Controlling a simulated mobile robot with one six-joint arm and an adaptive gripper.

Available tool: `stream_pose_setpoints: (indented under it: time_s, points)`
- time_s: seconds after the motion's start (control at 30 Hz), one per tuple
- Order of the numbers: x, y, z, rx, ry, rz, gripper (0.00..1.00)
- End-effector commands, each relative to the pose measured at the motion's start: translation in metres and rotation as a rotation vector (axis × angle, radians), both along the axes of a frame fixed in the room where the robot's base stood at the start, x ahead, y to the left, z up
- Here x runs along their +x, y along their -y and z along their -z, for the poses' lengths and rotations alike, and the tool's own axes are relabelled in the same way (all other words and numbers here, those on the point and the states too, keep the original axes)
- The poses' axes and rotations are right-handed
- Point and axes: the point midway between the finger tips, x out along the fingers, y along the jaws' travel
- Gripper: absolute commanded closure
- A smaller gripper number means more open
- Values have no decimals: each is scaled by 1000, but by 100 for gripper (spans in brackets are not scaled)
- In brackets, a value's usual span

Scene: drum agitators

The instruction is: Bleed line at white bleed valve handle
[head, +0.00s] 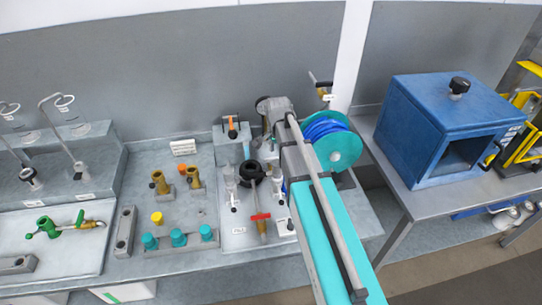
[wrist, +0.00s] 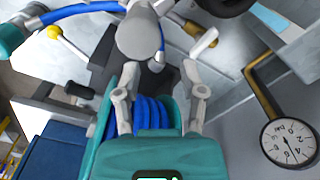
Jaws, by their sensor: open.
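A short lever with a cream-white end (wrist: 205,42) and a brass-coloured part shows beyond my right finger in the wrist view; it may be the white bleed valve handle, but I cannot be sure. A thin white lever with a yellow knob (wrist: 54,32) is at the upper left there. My gripper (wrist: 160,68) is open, with its two grey fingers spread and nothing between the tips. Blue hose coils show behind and between the fingers. In the head view my arm hides part of the bench, and I cannot make out the fingers.
A teal reel with blue hose (head: 336,150) stands right beside my arm. A pressure gauge (wrist: 288,142) is on the right in the wrist view. A red-handled valve (head: 261,217) and brass fittings (head: 160,182) stand on the left bench. A blue box (head: 410,125) sits on the right table.

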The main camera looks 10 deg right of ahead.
Motion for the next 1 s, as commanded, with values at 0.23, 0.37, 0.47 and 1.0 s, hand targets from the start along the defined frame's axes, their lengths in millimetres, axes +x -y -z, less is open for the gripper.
stream_pose_setpoints:
  time_s: [0.23, 0.37, 0.47, 1.0]
  points:
    - [57, -1, -10, 4, -11, 323, 47]
    - [77, -2, -13, 6, -16, 464, 47]
    - [86, -2, -15, 6, -17, 537, 47]
    - [91, -3, -14, 6, -19, 592, 47]
